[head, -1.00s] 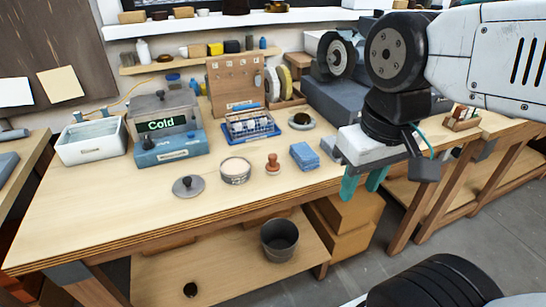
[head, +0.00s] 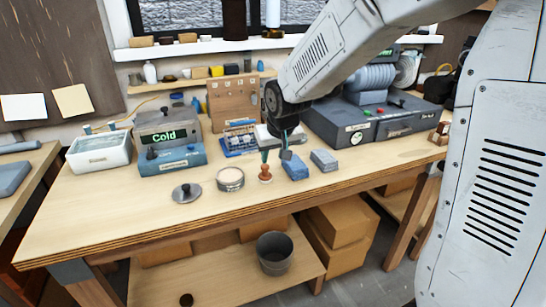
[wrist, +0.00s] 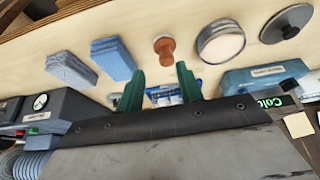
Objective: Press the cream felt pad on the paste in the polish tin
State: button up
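A reddish-brown wooden-handled applicator (head: 265,172) stands upright on the bench, just right of the open polish tin (head: 230,181); its felt pad is underneath and barely shows. The tin holds pale paste. In the wrist view the applicator (wrist: 164,48) shows beyond the fingertips, and the tin (wrist: 221,42) is to its right. My gripper (head: 276,157) is open and empty, above and slightly behind the applicator. In the wrist view its two green fingers (wrist: 160,78) stand apart, with the handle roughly in line with the gap. I see no contact.
A grey knobbed lid (head: 186,192) lies left of the tin. A blue block (head: 295,167) and a grey-blue block (head: 324,160) lie to the right. Behind stand a blue unit reading "Cold" (head: 168,162) and a rack. The front bench strip is clear.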

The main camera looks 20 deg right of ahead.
aim_at(266, 168)
jog(key=shift+w+a+x, duration=0.1)
jog(key=shift+w+x, duration=0.05)
jog(key=shift+x, duration=1.2)
jog(key=shift+w+a+x, duration=0.1)
jog(key=shift+a+x, duration=0.05)
jog(key=shift+x, duration=1.2)
jog(key=shift+w+a+x, duration=0.1)
jog(key=shift+w+x, duration=0.05)
jog(key=shift+x, duration=1.2)
jog(key=shift+r, duration=0.2)
jog(key=c, duration=0.7)
jog(key=shift+r, duration=2.55)
